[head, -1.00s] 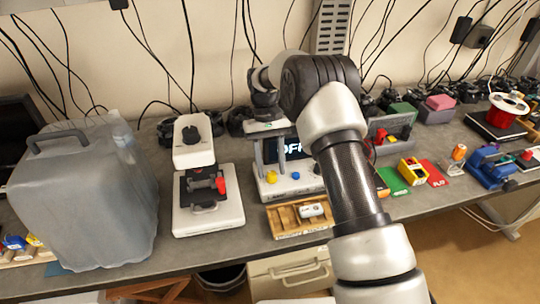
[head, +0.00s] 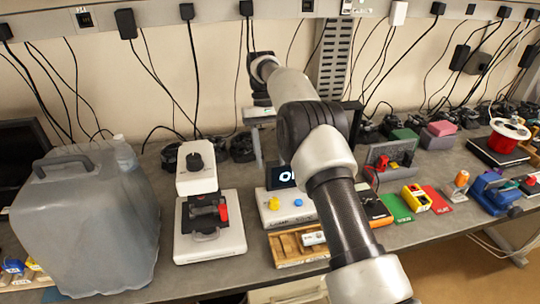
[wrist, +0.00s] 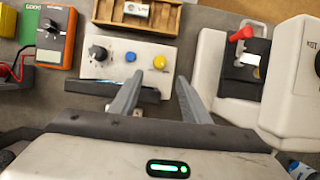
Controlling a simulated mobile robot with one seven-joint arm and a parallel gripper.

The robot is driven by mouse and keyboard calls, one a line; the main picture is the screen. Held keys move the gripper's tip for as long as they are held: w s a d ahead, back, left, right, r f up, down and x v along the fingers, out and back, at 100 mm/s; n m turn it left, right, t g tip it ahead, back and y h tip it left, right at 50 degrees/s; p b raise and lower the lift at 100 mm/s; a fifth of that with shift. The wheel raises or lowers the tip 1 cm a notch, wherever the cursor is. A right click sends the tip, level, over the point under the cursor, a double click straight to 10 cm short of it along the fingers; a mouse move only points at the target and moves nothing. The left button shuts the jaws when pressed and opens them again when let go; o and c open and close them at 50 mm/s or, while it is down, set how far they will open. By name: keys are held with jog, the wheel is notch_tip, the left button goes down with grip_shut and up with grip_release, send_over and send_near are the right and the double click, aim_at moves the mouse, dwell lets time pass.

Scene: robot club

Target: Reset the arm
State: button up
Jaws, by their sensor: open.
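My arm reaches up over the bench in the head view, with my gripper (head: 271,145) raised near the back wall above the white control box (head: 287,213). In the wrist view, my gripper (wrist: 160,78) points down with its two grey fingers spread apart and nothing between them. Below it lies the control box (wrist: 120,72) with a black, a blue and a yellow knob. A dark display (head: 280,177) stands at the box's back and is partly hidden by my arm in the head view.
A large grey translucent jug (head: 85,225) stands at left. Beside it is a white device with a red lever (head: 210,225). A wooden tray (head: 290,247) lies in front of the box. A yellow block (head: 416,198) and a red mat (head: 438,199) lie at right. Cables hang along the wall.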

jog(key=s+d+r+t, duration=0.25)
jog(key=s+r, duration=0.25)
jog(key=r, duration=0.4)
jog(key=s+d+r+t, duration=0.2)
jog(key=s+d+r, duration=0.3)
jog(key=r, duration=0.5)
jog(key=s+d+f+m+t, duration=0.1)
jog(key=s+d+f+t, duration=0.1)
jog(key=s, duration=0.9)
jog(key=s+d+f+m+t+y, duration=0.1)
jog(key=s+d+t, duration=0.1)
jog(key=s, duration=1)
jog(key=shift+d+f+t, duration=0.4)
jog(key=shift+t, duration=0.35)
